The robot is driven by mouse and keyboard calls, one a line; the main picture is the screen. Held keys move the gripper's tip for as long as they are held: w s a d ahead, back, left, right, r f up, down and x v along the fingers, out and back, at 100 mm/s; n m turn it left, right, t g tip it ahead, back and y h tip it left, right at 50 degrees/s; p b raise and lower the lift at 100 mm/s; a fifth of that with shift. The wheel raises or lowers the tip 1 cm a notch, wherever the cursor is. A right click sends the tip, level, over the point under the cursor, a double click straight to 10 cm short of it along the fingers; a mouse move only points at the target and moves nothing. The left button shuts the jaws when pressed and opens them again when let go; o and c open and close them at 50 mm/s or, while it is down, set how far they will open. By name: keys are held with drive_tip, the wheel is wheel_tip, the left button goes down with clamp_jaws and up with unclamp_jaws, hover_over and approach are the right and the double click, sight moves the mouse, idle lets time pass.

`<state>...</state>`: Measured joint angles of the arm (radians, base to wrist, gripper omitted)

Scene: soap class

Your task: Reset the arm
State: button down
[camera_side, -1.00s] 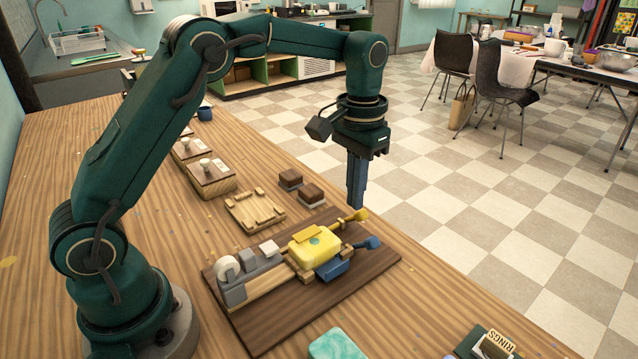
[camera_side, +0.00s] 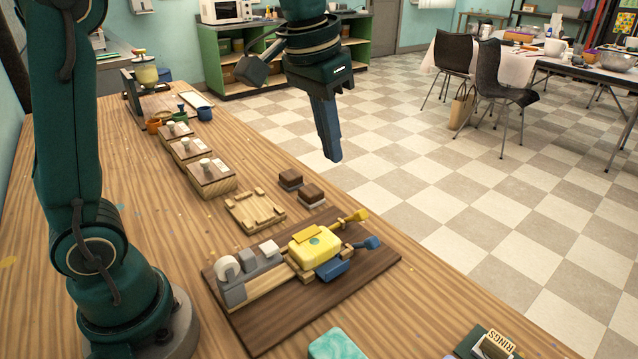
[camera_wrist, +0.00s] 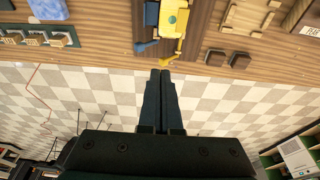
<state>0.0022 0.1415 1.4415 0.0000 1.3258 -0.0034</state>
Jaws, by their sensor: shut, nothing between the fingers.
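My gripper (camera_side: 333,158) is raised high over the far side of the wooden table, shut and empty. In the wrist view its two fingers (camera_wrist: 160,75) lie together with nothing between them. Below it, a yellow soap block (camera_side: 314,248) sits in a fixture on a dark wooden board (camera_side: 345,290). The fixture has a yellow-handled part (camera_side: 355,216) and a blue-handled part (camera_side: 369,243) beside the soap. The gripper is well clear of all of these. The soap also shows at the top of the wrist view (camera_wrist: 174,20).
Two brown-topped blocks (camera_side: 311,195) and a light wooden tray (camera_side: 255,212) lie behind the board. Several lidded wooden boxes (camera_side: 212,180) and small coloured cups (camera_side: 205,114) line the table further back. A teal soap (camera_side: 338,345) lies at the front. Air around the gripper is free.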

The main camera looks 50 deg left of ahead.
drive_tip(key=s+f+t, duration=0.3)
drive_tip(key=s+f, duration=0.2)
drive_tip(key=s, duration=0.9)
